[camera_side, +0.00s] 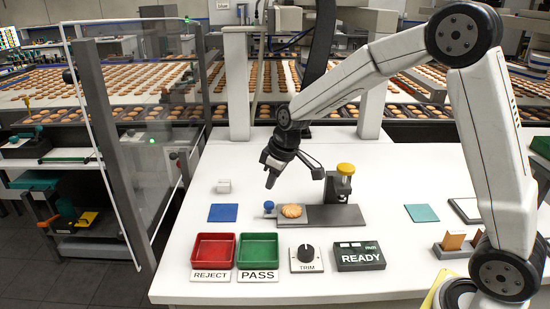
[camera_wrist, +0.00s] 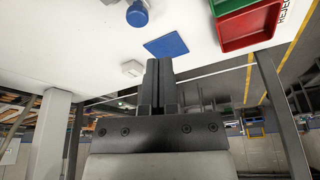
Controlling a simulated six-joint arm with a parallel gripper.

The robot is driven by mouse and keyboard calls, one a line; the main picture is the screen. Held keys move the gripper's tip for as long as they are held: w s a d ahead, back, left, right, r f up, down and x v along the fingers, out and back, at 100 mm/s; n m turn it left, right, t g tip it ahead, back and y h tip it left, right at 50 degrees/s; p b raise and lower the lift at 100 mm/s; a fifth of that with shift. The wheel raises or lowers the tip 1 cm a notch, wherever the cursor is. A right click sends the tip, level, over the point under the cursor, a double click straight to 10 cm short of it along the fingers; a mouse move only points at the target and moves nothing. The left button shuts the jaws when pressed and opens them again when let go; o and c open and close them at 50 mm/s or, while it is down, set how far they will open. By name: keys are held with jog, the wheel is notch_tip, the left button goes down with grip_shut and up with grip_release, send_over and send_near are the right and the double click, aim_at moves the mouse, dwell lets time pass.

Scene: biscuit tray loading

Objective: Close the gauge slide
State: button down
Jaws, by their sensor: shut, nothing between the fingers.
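The gauge is a dark grey flat base (camera_side: 335,215) on the white table, with a yellow-topped post (camera_side: 345,180) towards its right end. A biscuit (camera_side: 291,211) lies on the slide at the left part of the gauge. A blue knob (camera_side: 269,206) stands at the slide's left end, left of the biscuit; it also shows at the top of the wrist view (camera_wrist: 137,14). My gripper (camera_side: 269,180) is shut and empty, pointing down above the blue knob and apart from it. Its closed fingers (camera_wrist: 158,68) show in the wrist view.
A red tray (camera_side: 213,265) and a green tray (camera_side: 258,263) sit in front, beside a trim dial (camera_side: 305,255) and a READY box (camera_side: 360,262). A blue pad (camera_side: 223,212) and a small white block (camera_side: 224,186) lie left. A clear guard panel (camera_side: 150,130) stands at the table's left edge.

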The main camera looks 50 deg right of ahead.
jog(key=shift+n, duration=0.8)
jog(key=w, duration=0.3)
jog(key=w+r, duration=0.1)
jog(key=w, duration=0.1)
jog(key=shift+w, duration=0.25)
jog(key=x, duration=1)
jog(key=shift+a+f, duration=0.1)
jog(key=shift+a, duration=0.1)
jog(key=shift+s+d+r, duration=0.2)
jog(key=shift+s+d, duration=0.05)
jog(key=shift+s, duration=0.05)
jog(key=shift+s+d, duration=0.4)
jog(key=shift+s, duration=0.3)
jog(key=shift+s+d, duration=0.4)
jog(key=shift+s, duration=0.3)
